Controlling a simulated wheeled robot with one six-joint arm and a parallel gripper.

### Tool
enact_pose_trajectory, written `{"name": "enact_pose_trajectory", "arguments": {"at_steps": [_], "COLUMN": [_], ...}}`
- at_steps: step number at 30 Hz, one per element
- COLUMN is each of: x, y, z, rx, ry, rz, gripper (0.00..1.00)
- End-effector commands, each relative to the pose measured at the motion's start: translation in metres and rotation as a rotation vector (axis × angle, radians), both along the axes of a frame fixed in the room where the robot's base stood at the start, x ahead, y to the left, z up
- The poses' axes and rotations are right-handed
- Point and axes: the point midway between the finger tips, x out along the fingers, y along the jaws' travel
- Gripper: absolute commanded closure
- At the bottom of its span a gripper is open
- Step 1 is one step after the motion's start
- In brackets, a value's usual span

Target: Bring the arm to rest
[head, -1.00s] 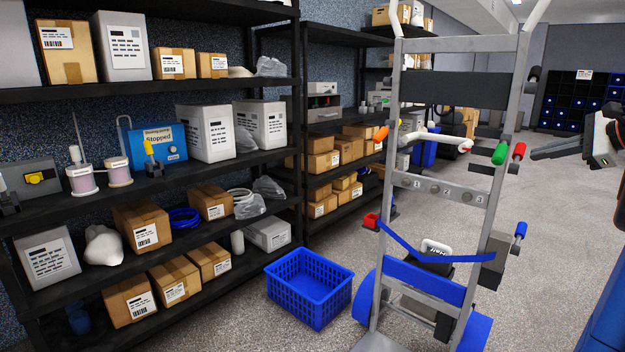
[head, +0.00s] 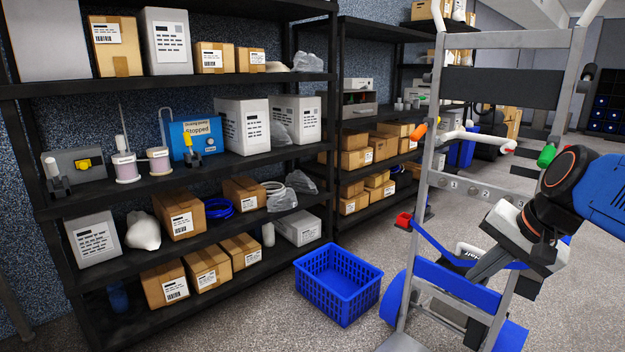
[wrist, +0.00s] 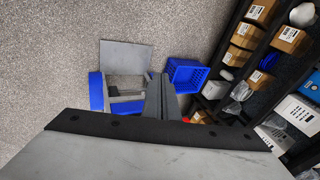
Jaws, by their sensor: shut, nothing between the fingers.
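My blue and black arm (head: 585,190) comes in from the right edge of the head view. My gripper (head: 478,274) points down and to the left, its grey fingers shut and empty. It appears in front of the hand truck (head: 436,150), hiding part of its lower frame; I cannot tell how far apart they are. In the wrist view the shut fingers (wrist: 160,98) show at the middle, with the floor and the hand truck's blue parts (wrist: 97,90) beyond.
A blue crate (head: 338,285) stands on the floor left of the hand truck. Open floor (head: 585,290) lies to the right.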

Motion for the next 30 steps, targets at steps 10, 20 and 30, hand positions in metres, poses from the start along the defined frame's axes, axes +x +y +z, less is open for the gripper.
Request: {"name": "enact_pose_trajectory", "arguments": {"at_steps": [10, 20, 30], "x": [-0.082, -0.116, -0.117], "y": [0.035, 0.037, 0.037], "z": [-0.07, -0.105, -0.106], "rx": [-0.331, -0.5, -0.507], "ry": [-0.027, -0.056, -0.057], "rz": [0.424, 0.643, 0.653], "gripper": [1.0, 1.0, 1.0]}}
